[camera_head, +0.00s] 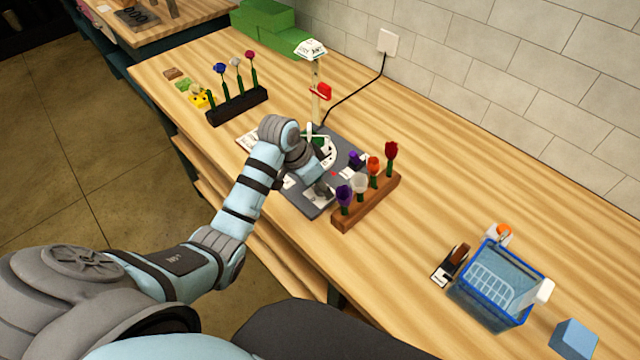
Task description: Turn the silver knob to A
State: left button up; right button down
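A dark grey panel (345,143) lies on the wooden bench near its front edge, with white labels and a small purple-topped part (356,160) on it. My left gripper (321,188) reaches down over the front part of this panel. A pale plate (312,199) shows beside its fingertips. I cannot make out the silver knob or its letters; the gripper and wrist cover that part of the panel. The fingers are too small and dark to tell open from shut. My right gripper is not in view.
A brown wooden rack (367,205) with purple, white, orange and red flowers stands close right of the gripper. A black rack (238,105) with flowers stands further left. A post with a white sign (311,49) rises behind the panel. A blue basket (492,287) stands right.

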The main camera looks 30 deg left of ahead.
pick_arm(q)
grip_shut()
jog(key=shift+r, duration=0.1)
